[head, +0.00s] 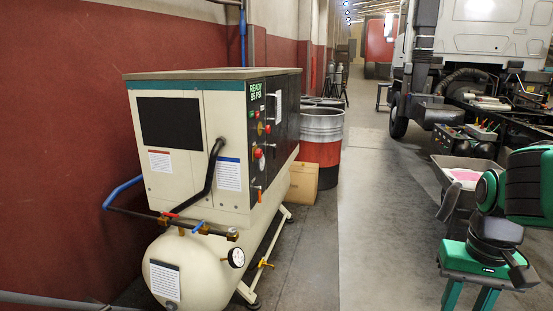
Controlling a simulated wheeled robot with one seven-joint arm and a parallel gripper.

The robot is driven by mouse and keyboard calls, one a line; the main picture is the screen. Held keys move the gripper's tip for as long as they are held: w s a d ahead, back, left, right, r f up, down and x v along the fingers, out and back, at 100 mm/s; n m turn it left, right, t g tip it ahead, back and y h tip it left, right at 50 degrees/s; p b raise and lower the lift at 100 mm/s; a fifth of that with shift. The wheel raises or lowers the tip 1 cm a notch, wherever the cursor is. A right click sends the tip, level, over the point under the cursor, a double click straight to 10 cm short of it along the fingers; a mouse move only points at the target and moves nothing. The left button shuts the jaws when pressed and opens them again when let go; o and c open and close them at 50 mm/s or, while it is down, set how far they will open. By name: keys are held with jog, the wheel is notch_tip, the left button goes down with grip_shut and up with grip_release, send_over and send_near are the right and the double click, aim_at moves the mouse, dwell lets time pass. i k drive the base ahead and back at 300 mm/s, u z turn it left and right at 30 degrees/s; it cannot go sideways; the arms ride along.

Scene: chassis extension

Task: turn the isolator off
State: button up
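A cream air compressor (200,150) stands against the red wall at left, with a cylindrical tank below it. Its narrow dark control panel (264,160) faces right, seen at a steep angle. A larger red knob (257,153) sits on a pale plate there, perhaps the isolator, but its setting is too small to tell. Another red button (267,129) is above it, and a small orange handle (258,190) is lower down.
A cardboard box (303,183) and a red and black drum (322,135) stand behind the compressor. A pressure gauge (236,257) and pipes stick out at the tank. Open floor lies between compressor and arm. A white truck (480,35) is at back right.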

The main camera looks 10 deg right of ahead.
aim_at(258, 154)
jog(key=z, duration=0.45)
jog(key=k, duration=1.05)
jog(key=z, duration=0.4)
jog(key=i, duration=1.35)
jog(key=u, duration=0.8)
jog(key=i, duration=0.75)
jog(key=u, duration=0.35)
